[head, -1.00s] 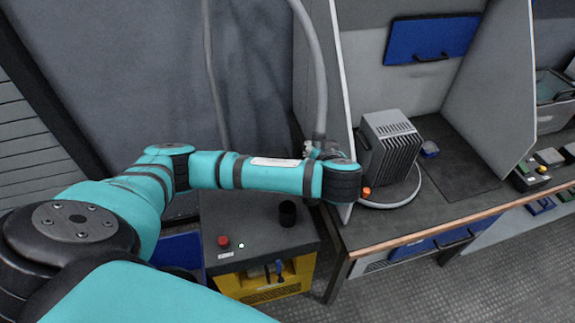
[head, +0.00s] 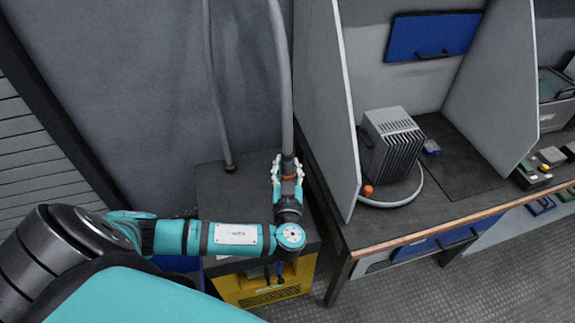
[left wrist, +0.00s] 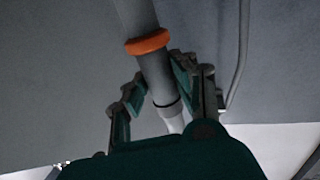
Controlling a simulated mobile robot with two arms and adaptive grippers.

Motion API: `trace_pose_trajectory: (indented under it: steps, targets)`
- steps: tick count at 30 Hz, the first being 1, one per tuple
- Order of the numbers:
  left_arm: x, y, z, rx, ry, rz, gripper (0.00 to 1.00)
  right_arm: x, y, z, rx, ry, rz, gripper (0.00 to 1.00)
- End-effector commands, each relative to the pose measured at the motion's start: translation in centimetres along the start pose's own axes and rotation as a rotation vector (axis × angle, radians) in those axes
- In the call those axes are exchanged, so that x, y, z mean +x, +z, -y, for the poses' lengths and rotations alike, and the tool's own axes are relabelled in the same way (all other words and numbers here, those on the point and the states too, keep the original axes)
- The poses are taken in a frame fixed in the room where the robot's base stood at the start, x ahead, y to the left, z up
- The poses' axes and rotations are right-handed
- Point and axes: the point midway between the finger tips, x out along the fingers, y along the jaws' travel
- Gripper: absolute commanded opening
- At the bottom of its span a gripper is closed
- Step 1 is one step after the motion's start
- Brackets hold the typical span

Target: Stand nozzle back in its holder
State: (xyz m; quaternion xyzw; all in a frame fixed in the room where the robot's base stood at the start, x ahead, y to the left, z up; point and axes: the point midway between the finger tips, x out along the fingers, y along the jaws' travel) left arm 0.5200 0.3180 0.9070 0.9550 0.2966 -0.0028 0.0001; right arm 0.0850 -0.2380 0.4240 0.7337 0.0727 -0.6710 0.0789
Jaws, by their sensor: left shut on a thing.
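The nozzle (head: 288,168) is a grey tube with an orange ring, on the end of a grey hose (head: 281,75) that rises out of the top of the head view. My left gripper (head: 288,177) is shut on it over the dark top of the yellow cabinet. In the left wrist view the nozzle (left wrist: 155,72) runs between the fingers (left wrist: 152,90), its orange ring just beyond them and a pale end close to the palm. The holder cannot be made out; my arm and gripper cover much of the cabinet top. My right gripper is not in view.
The yellow cabinet (head: 262,287) stands left of a workbench (head: 420,228). A grey partition (head: 326,110) rises between them. A finned grey unit (head: 392,145) with an orange knob sits on the bench. A thinner hose (head: 213,85) runs down the wall to the cabinet top.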

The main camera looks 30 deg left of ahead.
Motion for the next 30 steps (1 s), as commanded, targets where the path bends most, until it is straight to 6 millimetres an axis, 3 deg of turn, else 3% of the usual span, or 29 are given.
trace_pose_trajectory:
  steps: [17,30]
  targets:
    - [0.1,4.8,0.0,0.0,-0.002,-0.002,0.0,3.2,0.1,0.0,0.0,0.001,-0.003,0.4]
    - [0.1,8.1,0.0,-0.001,-0.002,-0.001,0.0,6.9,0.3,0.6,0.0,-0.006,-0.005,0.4]
